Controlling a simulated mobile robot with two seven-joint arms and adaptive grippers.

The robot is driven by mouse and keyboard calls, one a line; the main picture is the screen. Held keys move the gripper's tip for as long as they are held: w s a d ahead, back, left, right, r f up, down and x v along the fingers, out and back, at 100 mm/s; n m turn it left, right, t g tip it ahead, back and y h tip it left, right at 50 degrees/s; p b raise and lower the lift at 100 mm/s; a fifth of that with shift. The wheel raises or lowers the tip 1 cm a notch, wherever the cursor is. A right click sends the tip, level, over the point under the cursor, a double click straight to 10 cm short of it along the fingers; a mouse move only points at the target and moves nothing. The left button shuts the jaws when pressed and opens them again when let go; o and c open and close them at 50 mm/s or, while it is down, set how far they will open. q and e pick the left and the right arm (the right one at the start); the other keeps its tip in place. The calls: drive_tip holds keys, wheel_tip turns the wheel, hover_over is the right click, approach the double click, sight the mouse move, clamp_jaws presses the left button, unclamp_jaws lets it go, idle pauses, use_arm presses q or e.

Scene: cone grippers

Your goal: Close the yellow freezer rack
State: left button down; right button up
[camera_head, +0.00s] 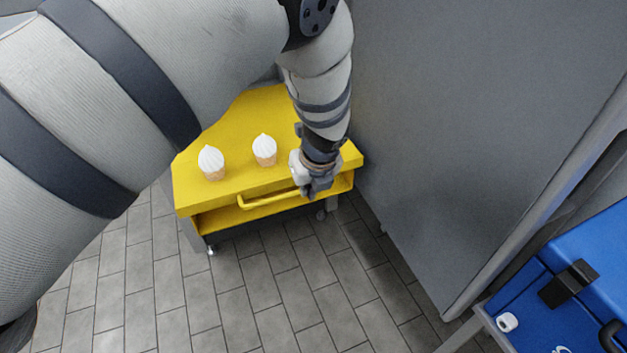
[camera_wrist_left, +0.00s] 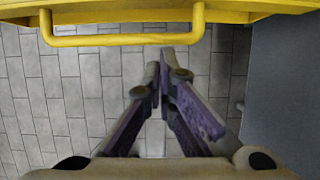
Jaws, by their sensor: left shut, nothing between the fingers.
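The yellow freezer rack (camera_head: 255,110) stands below my left arm, with a flat top and a yellow handle (camera_head: 266,200) along its front edge. How far the rack is open I cannot tell. My left gripper (camera_head: 312,193) is shut and empty at the rack's front, just right of the handle in the head view. In the left wrist view the handle (camera_wrist_left: 120,40) crosses the top, and the shut fingertips (camera_wrist_left: 167,62) point at it near its right end. I cannot tell if they touch. My right gripper is out of view.
Two white-topped cones, one on the left (camera_head: 211,163) and one further right (camera_head: 264,151), stand on the rack's top. A tall grey panel (camera_head: 480,110) rises close on the right. A blue box (camera_head: 590,255) is at lower right. Tiled floor (camera_head: 270,290) in front is clear.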

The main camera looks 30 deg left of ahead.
use_arm(q)
drive_tip(key=shift+w+a+f, duration=0.4)
drive_tip(key=shift+w+a, duration=0.35)
drive_tip(key=shift+a, duration=0.1)
drive_tip(key=shift+w+a+f, duration=0.35)
drive_tip(key=shift+w+a, duration=0.35)
drive_tip(key=shift+a, duration=0.15)
